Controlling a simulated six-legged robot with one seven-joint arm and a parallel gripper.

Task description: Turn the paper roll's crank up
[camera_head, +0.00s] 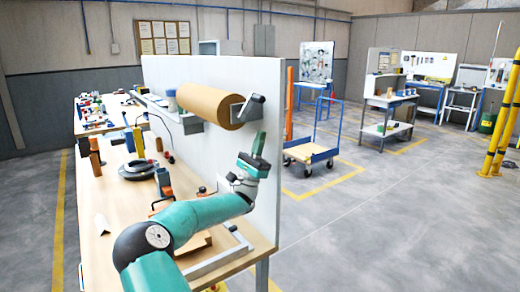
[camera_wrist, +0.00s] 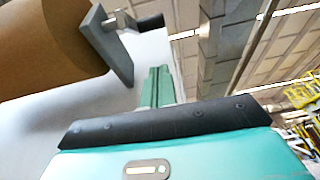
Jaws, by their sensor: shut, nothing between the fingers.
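The brown paper roll (camera_head: 207,105) hangs level on the white upright panel, and it also shows in the wrist view (camera_wrist: 45,45). A grey bracket (camera_wrist: 108,45) holds its right end. The crank (camera_head: 251,107) sits on that end, with a dark handle grip (camera_wrist: 150,22) that shows at the top of the wrist view. My gripper (camera_head: 259,143) is below the crank, apart from it, with its green fingers pointing up. In the wrist view the fingers (camera_wrist: 157,88) are together and empty, below and right of the bracket.
The white panel (camera_head: 215,70) stands along the back of the wooden workbench (camera_head: 115,190). The bench bears a dark coil ring (camera_head: 137,170), tools and a metal frame (camera_head: 215,262). A blue cart (camera_head: 310,155) stands beyond the panel to the right. Floor to the right is open.

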